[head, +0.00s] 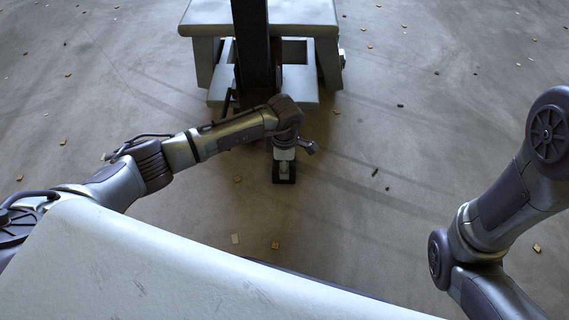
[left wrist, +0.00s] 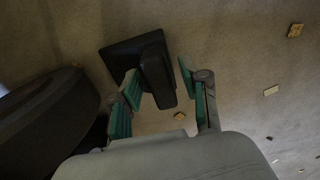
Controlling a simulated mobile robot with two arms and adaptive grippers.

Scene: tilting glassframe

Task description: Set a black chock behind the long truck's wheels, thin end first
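A black chock (left wrist: 122,52) lies on the floor in the left wrist view, a flat dark block with a raised grip (left wrist: 158,78) on top. My left gripper (left wrist: 160,80) is open, its two green-padded fingers on either side of that grip. The left finger is very close to the grip, and a gap shows at the right finger. In the head view the left gripper (head: 284,160) points down, with the dark chock (head: 284,178) under it. My right gripper is out of view.
A pale bench-like structure (head: 205,28) with legs and a dark upright post (head: 252,45) stands behind the left gripper. My arm hides part of its base. The concrete floor (head: 420,150) is mostly clear, with small scattered chips.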

